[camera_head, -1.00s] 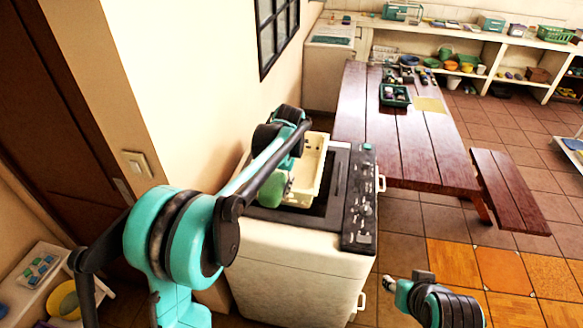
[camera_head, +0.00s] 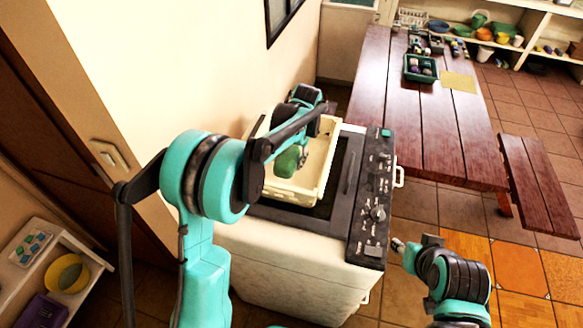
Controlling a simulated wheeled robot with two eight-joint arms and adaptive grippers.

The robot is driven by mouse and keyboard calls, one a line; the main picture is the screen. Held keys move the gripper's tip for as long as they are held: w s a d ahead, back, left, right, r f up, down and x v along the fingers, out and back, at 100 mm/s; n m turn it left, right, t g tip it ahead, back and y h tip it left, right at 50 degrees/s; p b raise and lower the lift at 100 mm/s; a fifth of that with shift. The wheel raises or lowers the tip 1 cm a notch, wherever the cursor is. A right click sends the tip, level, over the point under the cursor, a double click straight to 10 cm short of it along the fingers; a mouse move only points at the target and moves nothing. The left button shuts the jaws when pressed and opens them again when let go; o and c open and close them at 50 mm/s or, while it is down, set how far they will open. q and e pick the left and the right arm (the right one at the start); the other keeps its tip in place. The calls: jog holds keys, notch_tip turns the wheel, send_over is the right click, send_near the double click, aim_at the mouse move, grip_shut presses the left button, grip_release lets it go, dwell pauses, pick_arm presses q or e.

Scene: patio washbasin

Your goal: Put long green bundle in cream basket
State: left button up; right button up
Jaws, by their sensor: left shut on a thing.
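The cream basket (camera_head: 325,176) sits on top of the white washing machine, against the wall side. My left gripper (camera_head: 303,160) is at the basket, over its inside, with its arm reaching in from the left. It is shut on the long green bundle (camera_head: 287,162), whose rounded end shows below the arm within the basket's outline. The arm hides the rest of the bundle, and I cannot tell whether it touches the basket floor. My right gripper (camera_head: 398,246) is low at the right, apart from the machine; its fingers are too small to read.
The washing machine (camera_head: 290,258) has a dark control panel on its right. A wooden table (camera_head: 425,130) with a green crate (camera_head: 420,69) stands behind, with a bench (camera_head: 535,185) beside it. A low white shelf (camera_head: 75,240) is at the left. Tiled floor is open at the right.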

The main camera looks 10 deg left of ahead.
aim_at(289, 180)
pick_arm(q)
jog(key=x, duration=0.3)
jog(key=shift+w+d, duration=0.1)
jog(key=shift+d, duration=0.15)
jog(key=x, duration=0.3)
jog(key=shift+d+f+b, duration=0.35)
jog(key=shift+f, duration=0.3)
jog(key=shift+f, duration=0.2)
jog(key=o, duration=1.4)
jog(key=shift+r, duration=0.1)
jog(key=shift+r, duration=0.1)
